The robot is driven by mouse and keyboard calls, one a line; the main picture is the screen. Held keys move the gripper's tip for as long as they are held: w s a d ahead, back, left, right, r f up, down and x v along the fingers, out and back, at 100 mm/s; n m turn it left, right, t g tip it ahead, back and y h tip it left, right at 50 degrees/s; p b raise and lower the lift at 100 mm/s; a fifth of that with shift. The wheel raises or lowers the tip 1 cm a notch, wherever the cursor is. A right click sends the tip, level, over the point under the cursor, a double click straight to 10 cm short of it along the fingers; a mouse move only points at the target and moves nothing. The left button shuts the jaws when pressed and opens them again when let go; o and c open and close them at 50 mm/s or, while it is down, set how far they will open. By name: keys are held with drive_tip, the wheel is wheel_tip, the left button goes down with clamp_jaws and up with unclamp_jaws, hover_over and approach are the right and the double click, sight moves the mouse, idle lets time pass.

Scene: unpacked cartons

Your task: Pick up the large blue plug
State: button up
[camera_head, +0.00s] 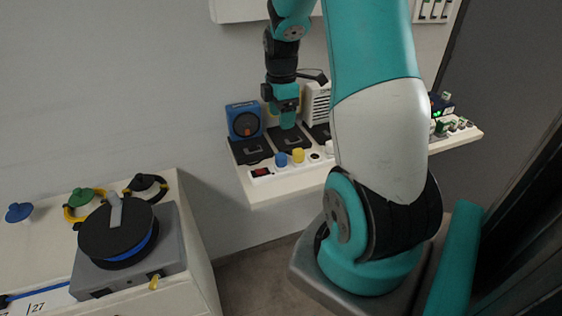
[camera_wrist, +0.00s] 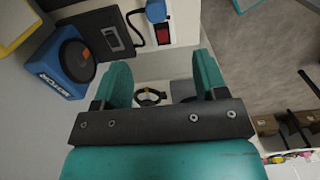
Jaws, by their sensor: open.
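A blue plug (camera_head: 18,212) with a pale base lies at the far left on top of the white cabinet. It looks larger than the blue knob-like plug (camera_head: 281,159) on the front of the wall shelf. A blue plug or knob (camera_wrist: 156,10) also shows at the top edge of the wrist view. My gripper (camera_head: 288,118) hangs over the wall shelf, well to the right of the cabinet. In the wrist view, my gripper's teal fingers (camera_wrist: 163,80) stand apart with nothing between them.
The wall shelf (camera_head: 262,190) holds a blue box (camera_head: 244,121), black panels and a yellow knob (camera_head: 298,156). A gap separates the two.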

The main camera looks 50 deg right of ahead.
sight(281, 155)
wheel_tip(281, 155, down, 10)
drive_tip(key=shift+r+p, duration=0.2)
drive_tip(key=shift+p, duration=0.15)
drive_tip(key=f, duration=0.3)
drive_tip(key=f+p, duration=0.1)
drive_tip(key=f, duration=0.1)
drive_tip(key=shift+w+d, duration=0.2)
drive_tip(key=shift+d, duration=0.05)
drive_tip(key=c, duration=1.2)
